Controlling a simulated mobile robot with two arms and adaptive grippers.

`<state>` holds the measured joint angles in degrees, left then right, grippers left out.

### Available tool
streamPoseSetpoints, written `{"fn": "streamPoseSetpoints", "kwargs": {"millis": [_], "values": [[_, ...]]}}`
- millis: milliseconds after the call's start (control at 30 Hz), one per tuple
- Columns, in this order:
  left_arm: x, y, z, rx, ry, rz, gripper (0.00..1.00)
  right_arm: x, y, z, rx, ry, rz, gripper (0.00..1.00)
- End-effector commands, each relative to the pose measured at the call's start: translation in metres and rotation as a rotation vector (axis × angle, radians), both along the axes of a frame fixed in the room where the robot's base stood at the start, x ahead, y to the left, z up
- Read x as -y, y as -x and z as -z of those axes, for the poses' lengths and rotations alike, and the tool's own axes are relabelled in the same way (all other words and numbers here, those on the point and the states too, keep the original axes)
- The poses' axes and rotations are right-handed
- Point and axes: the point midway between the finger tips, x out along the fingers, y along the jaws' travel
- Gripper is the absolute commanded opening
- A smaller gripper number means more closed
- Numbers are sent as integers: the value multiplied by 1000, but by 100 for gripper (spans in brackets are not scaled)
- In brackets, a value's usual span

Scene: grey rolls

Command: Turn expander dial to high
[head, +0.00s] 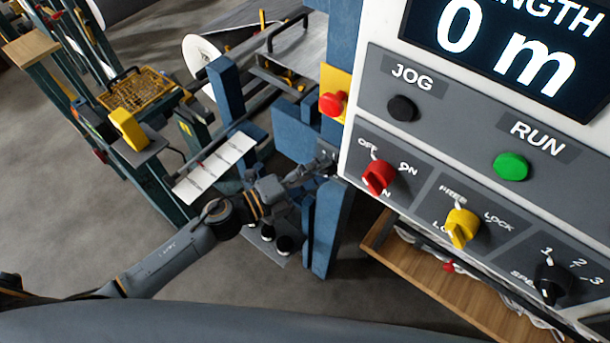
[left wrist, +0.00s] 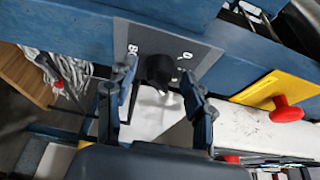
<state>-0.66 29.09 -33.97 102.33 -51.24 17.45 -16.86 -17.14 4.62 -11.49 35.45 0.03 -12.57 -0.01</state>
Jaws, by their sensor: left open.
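A black dial (left wrist: 160,69) sits on a grey plate (left wrist: 205,52) fixed to a blue beam in the left wrist view. Its label is only partly readable, with "0" at one side. My left gripper (left wrist: 156,82) is open, with one finger on each side of the dial; I cannot tell whether they touch it. In the head view my left gripper (head: 318,167) reaches the side of the blue frame beside the control panel, and the dial is not clear there. My right gripper is not in view.
The white control panel (head: 352,158) stands close on the right with a red switch (head: 378,177), yellow switch (head: 462,227), black speed knob (head: 552,281) and green button (head: 510,166). A red emergency button (head: 331,104) is near my gripper. A wooden shelf (head: 420,262) lies below.

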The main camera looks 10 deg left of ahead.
Motion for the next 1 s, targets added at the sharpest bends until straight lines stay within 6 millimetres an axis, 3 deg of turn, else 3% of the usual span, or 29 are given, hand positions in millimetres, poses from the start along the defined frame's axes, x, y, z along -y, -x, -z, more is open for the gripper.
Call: {"fn": "streamPoseSetpoints", "kwargs": {"millis": [600,1000], "values": [[-86,66,1,-3,-3,0,53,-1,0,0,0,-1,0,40],[-93,71,-1,2,-1,0,53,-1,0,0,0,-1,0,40]]}}
